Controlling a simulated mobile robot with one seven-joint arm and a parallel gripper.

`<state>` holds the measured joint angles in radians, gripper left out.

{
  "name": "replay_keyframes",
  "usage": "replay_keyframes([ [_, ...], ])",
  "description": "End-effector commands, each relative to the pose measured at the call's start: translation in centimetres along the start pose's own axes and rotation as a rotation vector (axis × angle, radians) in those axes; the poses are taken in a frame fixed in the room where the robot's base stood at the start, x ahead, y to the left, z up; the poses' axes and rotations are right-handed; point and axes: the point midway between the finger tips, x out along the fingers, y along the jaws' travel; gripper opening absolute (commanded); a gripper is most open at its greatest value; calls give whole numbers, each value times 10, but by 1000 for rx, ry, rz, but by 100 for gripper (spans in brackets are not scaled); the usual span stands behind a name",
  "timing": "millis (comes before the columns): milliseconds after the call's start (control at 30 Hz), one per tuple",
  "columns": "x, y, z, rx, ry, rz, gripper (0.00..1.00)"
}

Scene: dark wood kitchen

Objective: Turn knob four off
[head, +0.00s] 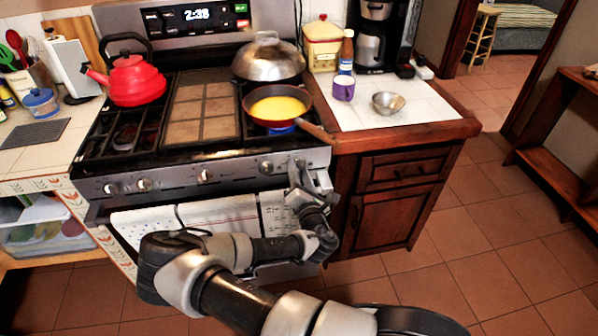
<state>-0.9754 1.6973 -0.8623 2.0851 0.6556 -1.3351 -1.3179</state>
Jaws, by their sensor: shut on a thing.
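The stove's front panel (230,172) carries several knobs in a row. One silver knob (266,167) sits right of centre and is in clear view. My gripper (297,170) reaches up to the panel's right end. It is shut on the rightmost knob, which its fingers mostly hide. I cannot read the knob's setting. A blue flame (281,130) shows under the frying pan (250,118) on the front right burner. The pan holds something yellow.
A red kettle (135,82) stands on the back left burner and a domed silver lid (268,60) at the back right. The pan's handle (316,133) juts over the front right edge. A towel (200,218) hangs below the panel. Floor (480,240) at right is clear.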

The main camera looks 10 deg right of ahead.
Motion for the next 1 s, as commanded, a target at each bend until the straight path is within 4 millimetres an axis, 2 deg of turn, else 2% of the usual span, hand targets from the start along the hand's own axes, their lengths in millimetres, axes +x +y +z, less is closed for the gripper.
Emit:
replay_keyframes([
  [367,0,1,0,171,-2,-1,14],
  [1000,0,3,1,771,-1,0,14],
])
